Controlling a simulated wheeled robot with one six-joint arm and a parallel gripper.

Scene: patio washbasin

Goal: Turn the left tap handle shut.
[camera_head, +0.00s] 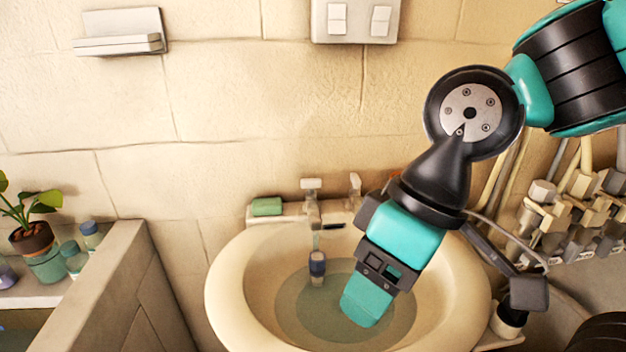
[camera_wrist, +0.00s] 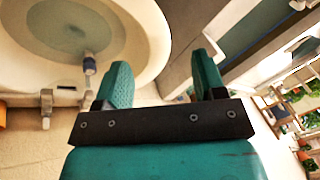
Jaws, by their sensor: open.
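A pale tap handle (camera_wrist: 46,101) shows left of the fingers; I cannot tell which one.
The cream basin (camera_head: 228,290) holds water and a small blue-and-white item (camera_head: 317,264). A green soap (camera_head: 267,207) lies left of the taps. A low wall (camera_head: 125,290) and potted plant (camera_head: 34,238) stand left. Pipes and fittings (camera_head: 575,210) crowd the right.

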